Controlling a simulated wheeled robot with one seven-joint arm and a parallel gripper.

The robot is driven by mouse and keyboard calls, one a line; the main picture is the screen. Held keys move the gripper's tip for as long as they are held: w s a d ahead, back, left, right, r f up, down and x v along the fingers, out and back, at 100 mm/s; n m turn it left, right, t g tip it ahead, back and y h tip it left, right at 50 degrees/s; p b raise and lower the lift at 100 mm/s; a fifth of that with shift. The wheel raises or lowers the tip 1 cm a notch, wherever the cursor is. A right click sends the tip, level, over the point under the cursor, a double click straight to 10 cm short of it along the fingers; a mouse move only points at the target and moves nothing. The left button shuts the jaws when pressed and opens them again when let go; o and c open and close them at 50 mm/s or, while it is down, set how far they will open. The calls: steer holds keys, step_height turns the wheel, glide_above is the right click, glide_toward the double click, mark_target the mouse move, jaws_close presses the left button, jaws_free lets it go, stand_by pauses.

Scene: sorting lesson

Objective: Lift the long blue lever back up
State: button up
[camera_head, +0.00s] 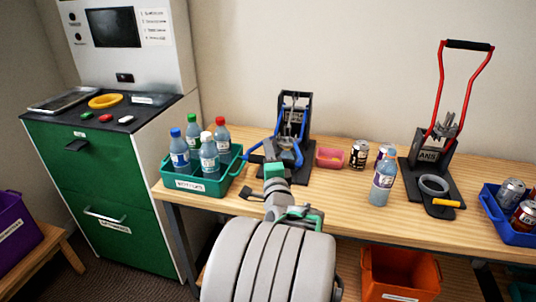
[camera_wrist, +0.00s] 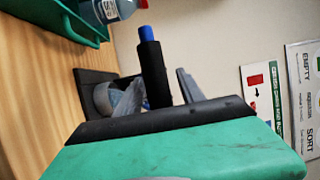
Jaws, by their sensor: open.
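The blue lever (camera_head: 298,155) belongs to a dark can crusher (camera_head: 295,112) near the back of the wooden table. It is lowered, reaching forward and down towards my gripper. In the wrist view, its black grip (camera_wrist: 154,72) with a blue end (camera_wrist: 146,33) stands between my two grey fingers, with space beside the grip. My gripper (camera_head: 270,153) is open at the front of the crusher; it also shows in the wrist view (camera_wrist: 159,92). My gripper hides part of the lever in the head view. I cannot tell whether a finger touches the grip.
A teal crate (camera_head: 196,191) with several bottles stands close on the left. A blue crate (camera_head: 507,229) holds cans.

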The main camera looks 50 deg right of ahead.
steer(key=shift+c, duration=0.4)
jaws_close()
stand_by(0.9)
